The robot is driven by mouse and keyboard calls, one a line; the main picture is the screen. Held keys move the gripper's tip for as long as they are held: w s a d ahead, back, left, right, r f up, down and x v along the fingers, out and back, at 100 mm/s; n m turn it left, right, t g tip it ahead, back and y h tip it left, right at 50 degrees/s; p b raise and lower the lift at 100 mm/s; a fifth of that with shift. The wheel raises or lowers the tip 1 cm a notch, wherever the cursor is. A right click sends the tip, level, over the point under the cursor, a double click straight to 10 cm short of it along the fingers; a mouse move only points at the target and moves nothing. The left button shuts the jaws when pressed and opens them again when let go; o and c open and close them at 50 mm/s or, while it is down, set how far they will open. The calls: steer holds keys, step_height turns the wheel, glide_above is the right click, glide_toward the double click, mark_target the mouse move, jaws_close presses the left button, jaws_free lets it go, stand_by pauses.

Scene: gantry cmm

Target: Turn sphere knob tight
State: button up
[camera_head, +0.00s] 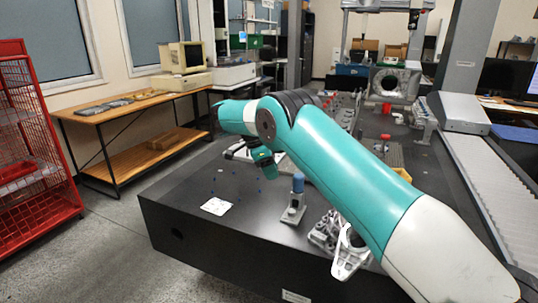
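My teal and white arm reaches from the lower right across the table and bends at a dark joint. My gripper end (267,170) hangs below that bend, up and left of the blue top and apart from it in the picture. Its fingers are too small and dark to show whether they are open or shut.
The black table (180,215) is bare at its front left, except for a white card (216,206). Grey metal fixtures (345,245) stand beside my forearm. A large grey casting (393,84) stands farther back. A red wire rack (35,150) and a wooden bench (125,105) are left.

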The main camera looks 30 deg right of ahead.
steer(key=shift+w+a+r+p, duration=0.1)
steer(key=shift+a+r+p, duration=0.2)
steer(key=shift+r, duration=0.25)
